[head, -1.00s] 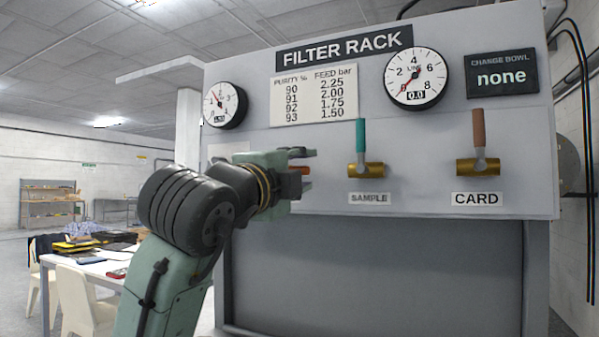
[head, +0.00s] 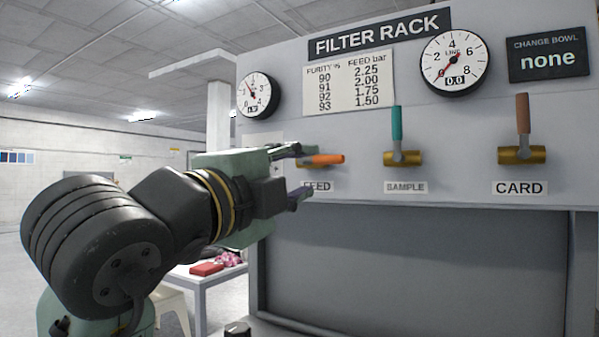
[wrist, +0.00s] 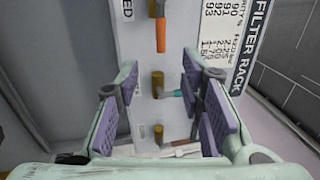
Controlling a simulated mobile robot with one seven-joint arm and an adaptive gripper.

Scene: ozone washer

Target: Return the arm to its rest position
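My gripper (head: 297,172) is open and empty at the left of the filter rack (head: 410,250). Its two fingers stand apart, with purple pads seen in the wrist view (wrist: 162,112). The orange FEED handle (head: 324,160) lies level, pointing right, close to the fingertips in the head view; part of its valve is hidden by the gripper. In the wrist view the FEED handle (wrist: 160,36) is above and beyond the finger gap. The teal SAMPLE handle (head: 397,123) and the brown CARD handle (head: 523,114) stand upright on brass valves. I cannot tell whether a finger touches anything.
Two dial gauges (head: 454,62) (head: 257,95), a purity chart (head: 348,84) and a sign reading "none" (head: 548,58) are on the rack. A white table (head: 213,277) with a red item (head: 206,268) stands behind my arm. Open floor shows at the left.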

